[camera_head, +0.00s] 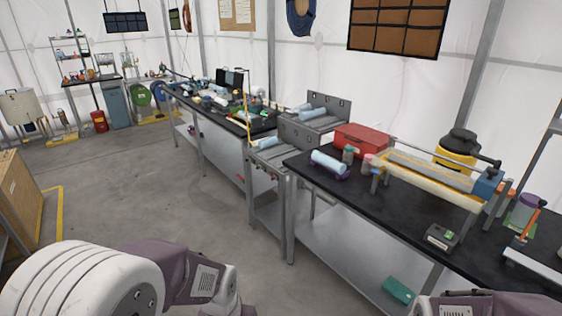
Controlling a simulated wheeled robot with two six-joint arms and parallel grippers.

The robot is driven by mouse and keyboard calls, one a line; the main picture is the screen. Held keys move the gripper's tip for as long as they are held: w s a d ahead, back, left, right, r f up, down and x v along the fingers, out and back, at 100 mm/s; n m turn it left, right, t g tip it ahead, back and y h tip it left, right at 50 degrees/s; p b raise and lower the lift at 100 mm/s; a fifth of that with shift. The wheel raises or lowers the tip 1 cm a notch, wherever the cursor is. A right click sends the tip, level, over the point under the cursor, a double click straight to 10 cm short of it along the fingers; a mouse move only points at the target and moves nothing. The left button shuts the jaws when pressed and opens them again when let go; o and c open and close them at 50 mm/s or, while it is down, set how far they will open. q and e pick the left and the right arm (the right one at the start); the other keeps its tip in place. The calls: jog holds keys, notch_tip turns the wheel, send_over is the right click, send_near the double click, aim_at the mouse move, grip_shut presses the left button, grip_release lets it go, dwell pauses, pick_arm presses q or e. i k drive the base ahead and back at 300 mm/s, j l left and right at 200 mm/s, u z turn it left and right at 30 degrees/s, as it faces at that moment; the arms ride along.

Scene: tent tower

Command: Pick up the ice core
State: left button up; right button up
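A pale blue cylinder (328,161) that looks like an ice core lies on a dark purple cradle near the left end of the black-topped table (395,212). Other pale blue cylinders lie in a grey metal tray (318,110) behind it, and another piece (267,143) lies on a metal stand to the left. I cannot tell which one the task means. Parts of both my arms show along the bottom edge, well short of the table. Neither gripper's fingertips show.
A red box (362,139), a long trough device (428,178), a yellow-and-black machine (456,150) and a small dark device (442,236) crowd the table. A cluttered bench (222,105) stands farther back. The concrete floor (130,185) is open on the left, beside a wooden crate (18,200).

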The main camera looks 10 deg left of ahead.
aim_at(331, 163)
jog(key=i+j+u, duration=0.2)
jog(key=i+u, duration=0.45)
jog(key=i, duration=0.3)
